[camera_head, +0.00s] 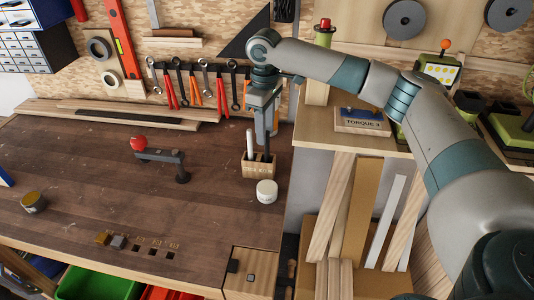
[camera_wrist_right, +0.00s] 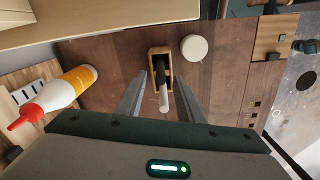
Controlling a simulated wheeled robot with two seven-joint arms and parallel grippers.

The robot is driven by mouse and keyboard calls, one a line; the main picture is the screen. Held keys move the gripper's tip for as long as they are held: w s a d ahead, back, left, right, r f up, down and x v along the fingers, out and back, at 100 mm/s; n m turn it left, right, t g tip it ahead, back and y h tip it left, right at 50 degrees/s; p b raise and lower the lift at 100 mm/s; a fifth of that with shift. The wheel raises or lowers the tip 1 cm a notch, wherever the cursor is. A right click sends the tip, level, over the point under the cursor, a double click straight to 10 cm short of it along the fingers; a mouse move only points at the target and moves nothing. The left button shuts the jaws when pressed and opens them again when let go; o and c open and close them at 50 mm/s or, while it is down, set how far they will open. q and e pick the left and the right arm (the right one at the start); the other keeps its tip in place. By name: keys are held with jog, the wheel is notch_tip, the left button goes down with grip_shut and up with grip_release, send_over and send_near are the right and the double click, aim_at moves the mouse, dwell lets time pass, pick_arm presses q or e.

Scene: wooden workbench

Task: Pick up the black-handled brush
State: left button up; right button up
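A small wooden holder (camera_head: 262,170) stands on the bench near its right edge. A white-handled tool (camera_head: 249,145) and a dark upright handle (camera_head: 267,143) rise from it. In the right wrist view the holder (camera_wrist_right: 150,66) holds the black handle (camera_wrist_right: 160,70) and the white handle (camera_wrist_right: 163,100), which points toward the camera. The dark one looks like the black-handled brush; its bristles are hidden. My right gripper (camera_head: 265,125) hangs above the holder, fingers down. In the wrist view its fingers (camera_wrist_right: 160,88) are apart on either side of the handles, with nothing visibly gripped. My left gripper is out of view.
A white round jar (camera_head: 267,191) stands just in front of the holder. A white and orange bottle with a red tip (camera_wrist_right: 62,92) is close by. Pliers and wrenches hang on the back wall.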

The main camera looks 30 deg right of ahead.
aim_at(267, 143)
jog(key=f, duration=0.1)
jog(key=f+p, duration=0.2)
jog(key=shift+s+d+f, duration=0.2)
jog(key=shift+s+f, duration=0.05)
jog(key=shift+f, duration=0.65)
grip_shut()
